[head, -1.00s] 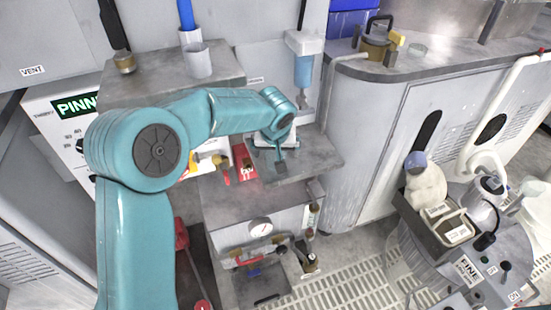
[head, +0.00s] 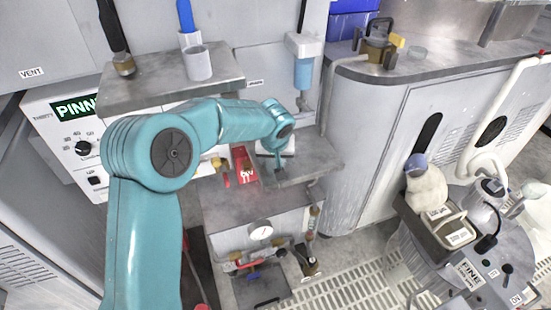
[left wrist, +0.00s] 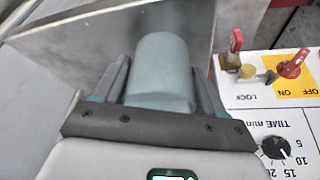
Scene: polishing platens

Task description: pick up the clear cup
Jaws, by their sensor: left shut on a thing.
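My left gripper (left wrist: 160,92) is shut around a pale grey-blue, smooth cylinder (left wrist: 160,65), which looks like the clear cup. In the left wrist view a dark finger lies along each side of it, and its rounded end points away from the wrist. In the head view my left gripper (head: 279,168) is over the grey ledge below the blue-bodied dispenser. The cup cannot be made out there. My right gripper is not in view.
A grey shelf (head: 135,93) carries a pale cylinder (head: 198,63). The blue-bodied dispenser (head: 303,72) hangs above the grey ledge (head: 318,165). A red box (head: 243,166) lies left of the gripper. The wrist view shows a switch panel (left wrist: 270,110) at right. A counter (head: 450,60) stands at right.

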